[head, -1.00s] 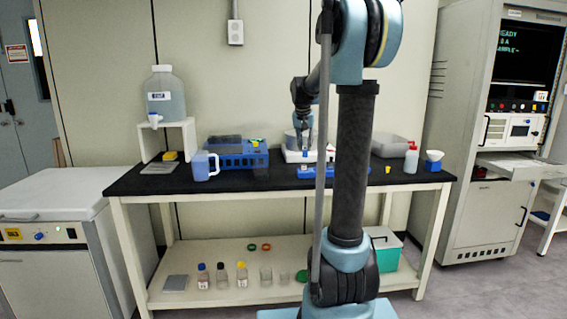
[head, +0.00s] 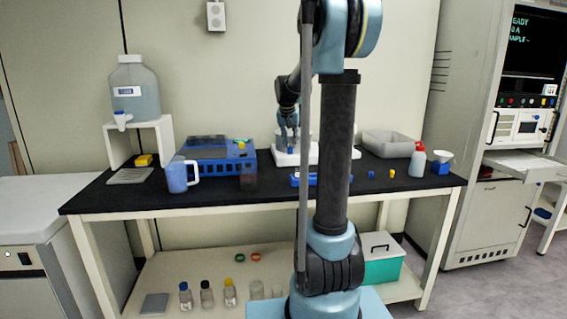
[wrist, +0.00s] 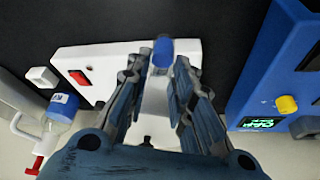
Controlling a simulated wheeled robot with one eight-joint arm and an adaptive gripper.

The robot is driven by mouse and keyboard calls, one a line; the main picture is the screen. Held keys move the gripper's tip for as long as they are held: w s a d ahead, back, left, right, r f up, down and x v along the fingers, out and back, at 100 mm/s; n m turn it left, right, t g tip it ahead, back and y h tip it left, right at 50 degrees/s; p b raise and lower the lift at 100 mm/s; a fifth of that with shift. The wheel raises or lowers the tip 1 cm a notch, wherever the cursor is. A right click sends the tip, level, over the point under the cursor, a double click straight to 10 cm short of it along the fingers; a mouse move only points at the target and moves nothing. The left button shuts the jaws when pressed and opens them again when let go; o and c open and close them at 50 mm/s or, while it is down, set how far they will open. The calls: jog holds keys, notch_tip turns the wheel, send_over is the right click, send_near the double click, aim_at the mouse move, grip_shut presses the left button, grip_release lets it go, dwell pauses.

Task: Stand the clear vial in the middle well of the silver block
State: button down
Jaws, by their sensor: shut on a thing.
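In the wrist view my gripper (wrist: 158,70) has its two fingers on either side of a small blue-topped piece with a pale, clear-looking body (wrist: 161,50). It appears to be the vial, held between the fingertips, its lower part hard to make out against white. In the head view my gripper (head: 291,143) is over the white instrument (head: 285,157) on the black bench; the held piece is too small to tell there. I cannot clearly identify the silver block or its middle well in either view.
A blue instrument (wrist: 285,75) with a yellow knob and green display stands at right in the wrist view.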

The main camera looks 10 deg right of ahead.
aim_at(290, 151)
jog(key=shift+d+f, duration=0.1)
jog(key=shift+f, duration=3.65)
jog(key=c, duration=1.4)
grip_release()
